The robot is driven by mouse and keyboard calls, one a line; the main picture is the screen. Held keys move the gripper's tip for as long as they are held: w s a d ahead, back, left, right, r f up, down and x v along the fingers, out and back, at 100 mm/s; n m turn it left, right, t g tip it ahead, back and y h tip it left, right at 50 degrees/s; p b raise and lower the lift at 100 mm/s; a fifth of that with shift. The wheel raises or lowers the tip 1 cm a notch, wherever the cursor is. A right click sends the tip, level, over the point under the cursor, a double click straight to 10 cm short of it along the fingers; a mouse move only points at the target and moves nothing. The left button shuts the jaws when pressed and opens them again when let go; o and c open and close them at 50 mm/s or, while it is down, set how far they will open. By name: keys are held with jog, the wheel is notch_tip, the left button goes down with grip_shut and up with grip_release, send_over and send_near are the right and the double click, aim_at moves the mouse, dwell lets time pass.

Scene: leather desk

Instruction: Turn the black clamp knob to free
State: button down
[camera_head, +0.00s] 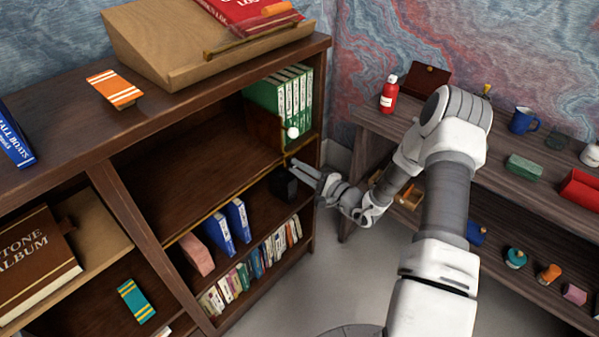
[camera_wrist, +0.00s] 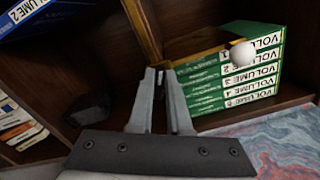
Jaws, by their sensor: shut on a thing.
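My gripper (camera_head: 291,163) reaches in from the right to the front edge of the bookcase's middle shelf, at the brass rail. In the wrist view my gripper (camera_wrist: 161,73) has its two fingertips close together at that rail, shut on a small dark thing. I take it to be the black clamp knob (camera_wrist: 160,77); the fingers hide most of it, so its turn angle cannot be told. Just above stands a wooden bookend (camera_head: 265,131) with a white ball (camera_head: 292,132), which also shows in the wrist view (camera_wrist: 243,53).
Several green volumes (camera_head: 292,92) stand beside the bookend. A black object (camera_head: 283,185) sits on the shelf below, near my gripper. Blue volumes (camera_head: 238,220) stand further left there. The middle shelf left of the bookend is clear. A second shelf unit (camera_head: 510,205) stands at right.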

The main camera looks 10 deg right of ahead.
jog(key=shift+f+n+b, duration=0.2)
jog(key=shift+n+b, duration=0.9)
jog(key=shift+n, duration=0.3)
jog(key=shift+f+n+b, duration=0.15)
jog(key=shift+n+b, duration=0.9)
jog(key=shift+n, duration=0.35)
jog(key=c, duration=0.9)
grip_release()
jog(key=shift+o, duration=0.2)
jog(key=shift+s, duration=0.1)
jog(key=p+v, duration=0.2)
jog(key=v, duration=1.5)
jog(key=shift+r, duration=0.1)
